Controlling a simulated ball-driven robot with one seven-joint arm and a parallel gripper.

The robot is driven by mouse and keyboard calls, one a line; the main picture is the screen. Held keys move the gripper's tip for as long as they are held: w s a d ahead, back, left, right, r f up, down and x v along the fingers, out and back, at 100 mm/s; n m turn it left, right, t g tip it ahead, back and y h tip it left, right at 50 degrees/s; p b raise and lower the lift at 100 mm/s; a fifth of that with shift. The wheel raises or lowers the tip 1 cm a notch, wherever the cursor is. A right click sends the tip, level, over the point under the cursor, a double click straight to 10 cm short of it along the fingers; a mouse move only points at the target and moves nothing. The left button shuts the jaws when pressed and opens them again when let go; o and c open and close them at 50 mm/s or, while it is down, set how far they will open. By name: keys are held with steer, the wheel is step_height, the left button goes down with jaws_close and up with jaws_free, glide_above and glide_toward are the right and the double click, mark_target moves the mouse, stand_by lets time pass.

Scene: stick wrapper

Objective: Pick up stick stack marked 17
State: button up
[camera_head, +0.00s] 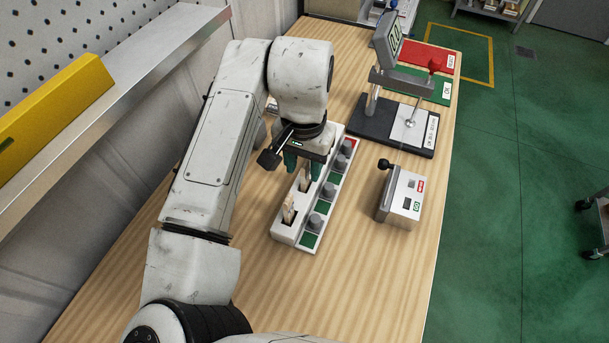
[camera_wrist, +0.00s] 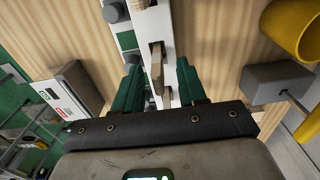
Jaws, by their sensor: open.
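A long white holder (camera_head: 282,233) lies on the wooden table, with slots on one side and grey knobs beside green patches on the other. Pale stick stacks stand in its slots, one at the near end (camera_head: 289,209) and one farther along (camera_head: 305,181). No number 17 is readable on them. My gripper (camera_head: 303,168) is above the holder, its green fingers open and pointing down. In the wrist view, a stick stack (camera_wrist: 157,75) shows between the open fingers (camera_wrist: 160,82), with space on both sides. I cannot tell whether the fingers are level with it.
A white box with a lever (camera_head: 403,198) stands to the right of the holder. Red (camera_head: 425,56) and green mats lie at the back. The near table is clear.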

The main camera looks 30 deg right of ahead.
mark_target(305, 176)
steer(key=shift+s+d+f, duration=0.1)
steer(key=shift+f, duration=1.75)
steer(key=shift+c, duration=0.5)
jaws_close()
